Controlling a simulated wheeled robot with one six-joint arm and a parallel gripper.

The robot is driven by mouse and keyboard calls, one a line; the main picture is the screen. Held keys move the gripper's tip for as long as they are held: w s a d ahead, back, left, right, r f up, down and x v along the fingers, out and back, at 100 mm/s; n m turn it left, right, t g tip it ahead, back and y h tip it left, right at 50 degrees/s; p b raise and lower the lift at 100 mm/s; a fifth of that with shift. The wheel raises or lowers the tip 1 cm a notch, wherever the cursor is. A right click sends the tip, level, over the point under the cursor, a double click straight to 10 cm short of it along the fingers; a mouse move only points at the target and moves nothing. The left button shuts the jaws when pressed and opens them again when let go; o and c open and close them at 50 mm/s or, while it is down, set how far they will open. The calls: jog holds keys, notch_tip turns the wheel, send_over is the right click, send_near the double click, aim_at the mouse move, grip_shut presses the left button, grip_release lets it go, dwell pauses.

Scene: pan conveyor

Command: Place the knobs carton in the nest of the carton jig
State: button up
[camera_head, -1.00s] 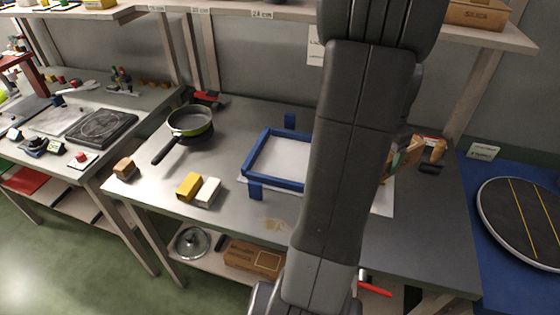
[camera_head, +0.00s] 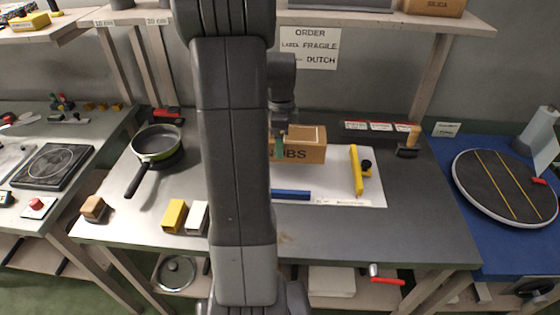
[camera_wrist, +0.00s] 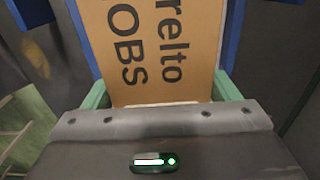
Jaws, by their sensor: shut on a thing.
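The knobs carton (camera_head: 311,147) is a brown box with black lettering, held over the back of the bench. It fills the upper middle of the wrist view (camera_wrist: 150,50). My gripper (camera_head: 280,150) is shut on it, with green fingertips on both sides in the wrist view (camera_wrist: 162,93). The blue carton jig (camera_head: 291,195) shows only as a short front rail beside my arm; the arm hides most of it. Blue strips (camera_wrist: 235,35) run on both sides of the carton in the wrist view. I cannot tell whether the carton touches the jig or floor of the nest.
A white sheet (camera_head: 335,192) lies under the jig, with a yellow bar (camera_head: 356,168) on its right. A shelf (camera_head: 400,18) runs above the back.

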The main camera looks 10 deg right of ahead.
jog(key=shift+f, duration=3.4)
jog(key=shift+f, duration=0.25)
jog(key=o, duration=1)
jog(key=shift+r, duration=0.1)
jog(key=shift+o, duration=0.3)
notch_tip(320, 180, up, 12)
jog(key=shift+r, duration=0.15)
